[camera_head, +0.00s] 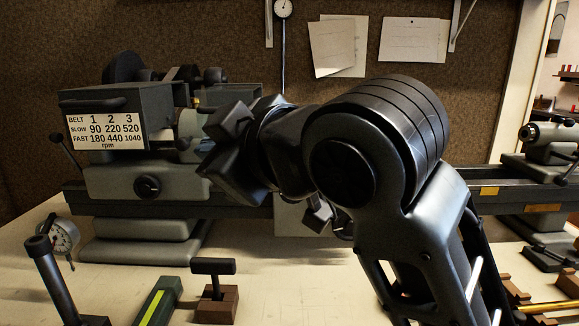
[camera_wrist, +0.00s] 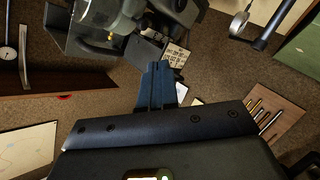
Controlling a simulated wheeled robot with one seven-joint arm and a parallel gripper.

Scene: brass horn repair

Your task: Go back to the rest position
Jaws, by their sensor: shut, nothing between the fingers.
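My gripper shows in the wrist view (camera_wrist: 160,80), its two dark fingers together with nothing between them. They are pointed toward the lathe's headstock and its speed plate (camera_wrist: 177,55). In the head view my black arm rises from the lower right and bends left at a large rounded joint. Its blocky wrist end hangs in front of the lathe headstock (camera_head: 115,180), at about the height of the belt-speed plate (camera_head: 104,130). The fingertips cannot be made out clearly there. Whether the arm touches the lathe cannot be told.
The lathe bed (camera_head: 490,194) runs right to a tailstock (camera_head: 552,140). On the pale bench (camera_head: 275,290) stand a dial gauge (camera_head: 60,236), a dark post (camera_head: 45,270), a green-yellow block (camera_head: 158,302) and a T-handled tool in a wooden block (camera_head: 215,303). Papers (camera_head: 413,40) hang behind.

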